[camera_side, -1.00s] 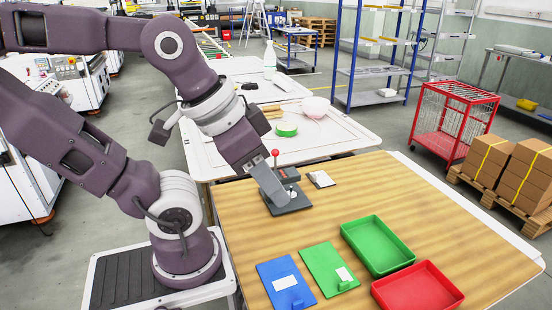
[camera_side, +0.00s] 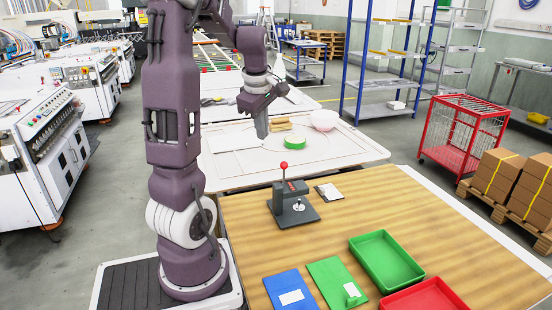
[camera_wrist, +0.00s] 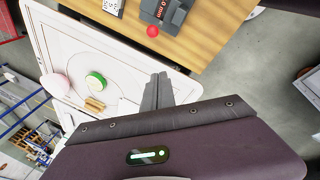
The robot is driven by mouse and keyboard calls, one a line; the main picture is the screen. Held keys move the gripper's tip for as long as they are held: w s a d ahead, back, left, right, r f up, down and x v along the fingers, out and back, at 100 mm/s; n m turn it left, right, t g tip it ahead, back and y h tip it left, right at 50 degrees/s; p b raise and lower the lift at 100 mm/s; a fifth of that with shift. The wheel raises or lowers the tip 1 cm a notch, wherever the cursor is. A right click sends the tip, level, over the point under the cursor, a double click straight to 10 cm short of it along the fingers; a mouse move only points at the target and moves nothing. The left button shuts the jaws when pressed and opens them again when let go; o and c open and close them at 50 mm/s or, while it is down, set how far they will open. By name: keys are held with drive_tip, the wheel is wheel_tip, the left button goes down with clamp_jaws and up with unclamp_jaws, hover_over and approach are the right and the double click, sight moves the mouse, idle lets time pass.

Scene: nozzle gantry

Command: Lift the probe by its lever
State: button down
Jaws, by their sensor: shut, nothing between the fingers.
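The probe stand (camera_side: 291,202) is a dark grey gantry on a flat base on the wooden table. Its lever ends in a red ball (camera_side: 284,165) and stands upright on top. In the wrist view the stand (camera_wrist: 166,12) is at the top edge, partly cut off, with the red ball (camera_wrist: 152,31) below it. My gripper (camera_side: 262,135) is shut and empty, pointing down, up and behind the stand, clear of the lever. Its closed fingers also show in the wrist view (camera_wrist: 158,80). The probe tip is too small to make out.
A small white-topped block (camera_side: 329,191) lies right of the stand. Blue (camera_side: 290,291) and green (camera_side: 338,283) plates and green (camera_side: 387,262) and red (camera_side: 425,297) trays are at the front. A white table (camera_side: 340,160) behind holds a green disc (camera_side: 292,143).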

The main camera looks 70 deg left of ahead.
sight(284, 174)
drive_tip(key=w+f, duration=0.3)
drive_tip(key=f, duration=0.5)
drive_tip(key=shift+w+d+f, duration=0.3)
drive_tip(key=shift+d+f, duration=0.05)
drive_tip(key=shift+f, duration=0.05)
drive_tip(key=shift+w, duration=0.15)
idle(0.3)
